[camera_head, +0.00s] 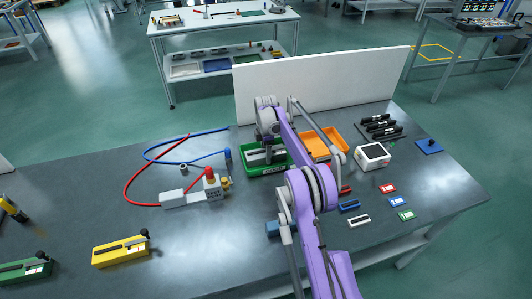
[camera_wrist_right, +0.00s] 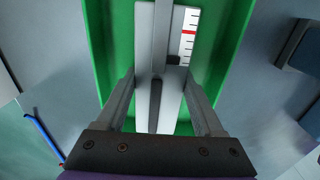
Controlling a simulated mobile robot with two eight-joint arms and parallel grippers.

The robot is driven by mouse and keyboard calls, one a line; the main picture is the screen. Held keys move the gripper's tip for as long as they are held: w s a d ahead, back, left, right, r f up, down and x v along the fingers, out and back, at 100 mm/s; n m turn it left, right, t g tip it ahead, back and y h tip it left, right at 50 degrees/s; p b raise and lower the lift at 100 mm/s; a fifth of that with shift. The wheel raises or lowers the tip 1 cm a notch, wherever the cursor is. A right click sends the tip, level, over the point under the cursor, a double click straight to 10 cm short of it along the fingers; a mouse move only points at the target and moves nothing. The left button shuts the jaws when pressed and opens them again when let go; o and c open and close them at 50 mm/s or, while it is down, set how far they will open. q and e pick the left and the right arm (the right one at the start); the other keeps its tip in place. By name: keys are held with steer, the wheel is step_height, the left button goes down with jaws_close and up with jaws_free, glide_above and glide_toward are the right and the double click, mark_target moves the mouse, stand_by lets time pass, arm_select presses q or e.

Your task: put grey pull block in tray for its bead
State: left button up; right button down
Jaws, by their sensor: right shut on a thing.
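The grey pull block (camera_wrist_right: 146,35) is long and pale grey, with a dark slot, a raised bar and a white scale with a red mark (camera_wrist_right: 189,32). My right gripper (camera_wrist_right: 158,78) has a finger on each side of it and is shut on it. The block lies lengthwise within the outline of the green tray (camera_wrist_right: 97,30). I cannot tell whether it rests on the tray floor. In the head view the green tray (camera_head: 270,171) stands by the white panel, partly hidden by my right arm, with the grey block (camera_head: 258,158) showing in it. My left gripper is not in view.
An orange tray (camera_head: 334,136) stands right of the green one. Yellow (camera_head: 121,251) and green (camera_head: 28,270) pull blocks lie at left. A grey fixture (camera_head: 194,195) with red and blue cables is left of the tray. A white box (camera_head: 372,156) and small coloured plates are at right.

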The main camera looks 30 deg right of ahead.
jaws_free()
steer(key=shift+f, duration=0.1)
step_height(320, 180, up, 12)
steer(key=p, duration=0.1)
steer(key=s+a+r+m+t, duration=0.1)
steer(key=s+a+r+m, duration=0.35)
steer(key=a+r, duration=0.25)
steer(key=s+a+m+t, duration=0.25)
steer(key=s+a, duration=0.25)
steer(key=s, duration=0.5)
steer(key=s+a+m+t, duration=0.1)
steer(key=s+a+m, duration=0.4)
steer(key=s, duration=0.6)
steer(key=s+a+f+m, duration=0.1)
steer(key=s+f, duration=0.1)
steer(key=s, duration=0.2)
steer(key=s+a+f+m, duration=0.1)
steer(key=s+f, duration=0.2)
steer(key=s, duration=0.1)
steer(key=s+a+f+m+t, duration=0.1)
steer(key=s+a+f, duration=0.1)
steer(key=s, duration=0.2)
steer(key=shift+f, duration=0.3)
